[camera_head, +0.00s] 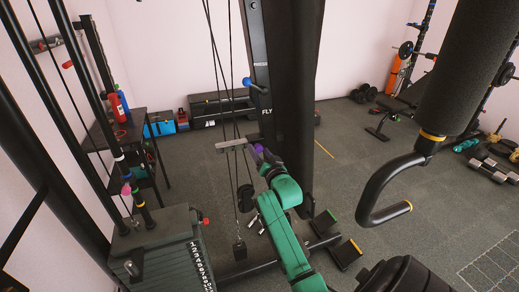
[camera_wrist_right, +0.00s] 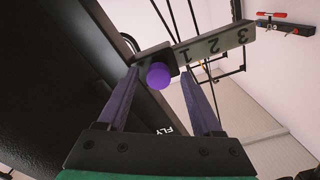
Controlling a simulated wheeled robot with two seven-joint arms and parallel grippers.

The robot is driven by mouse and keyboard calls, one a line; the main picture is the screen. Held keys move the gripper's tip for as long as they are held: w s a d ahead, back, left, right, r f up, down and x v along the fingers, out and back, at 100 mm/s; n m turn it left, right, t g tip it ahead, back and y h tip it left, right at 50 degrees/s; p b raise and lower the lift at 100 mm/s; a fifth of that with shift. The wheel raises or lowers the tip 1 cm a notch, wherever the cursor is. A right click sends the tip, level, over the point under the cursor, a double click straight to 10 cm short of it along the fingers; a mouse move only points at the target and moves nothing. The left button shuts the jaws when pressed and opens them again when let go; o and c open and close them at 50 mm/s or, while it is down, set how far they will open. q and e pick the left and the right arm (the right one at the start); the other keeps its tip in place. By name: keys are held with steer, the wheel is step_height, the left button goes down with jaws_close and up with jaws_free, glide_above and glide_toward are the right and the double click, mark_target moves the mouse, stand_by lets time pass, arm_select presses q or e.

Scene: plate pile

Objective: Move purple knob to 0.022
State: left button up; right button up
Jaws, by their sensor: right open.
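The purple knob (camera_head: 258,148) sits on a dark block at the end of a pale grey bar (camera_head: 231,145) on the gym machine's post. In the right wrist view the purple knob (camera_wrist_right: 159,75) is round and faces the camera, and the bar (camera_wrist_right: 228,39) shows the numbers 1, 2 and 3, with 1 nearest the knob. My right gripper (camera_wrist_right: 160,82) is open, its two fingers on either side of the knob with visible gaps. My right gripper (camera_head: 265,156) covers part of the knob in the head view. My left gripper is not in view.
The black machine post (camera_head: 290,90) stands just behind and right of my right gripper. A black curved handle (camera_head: 375,200) with a padded roller is at the right.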

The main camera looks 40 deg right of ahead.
steer(key=shift+w+d, duration=0.25)
steer(key=shift+a, duration=0.1)
jaws_close()
stand_by(1.2)
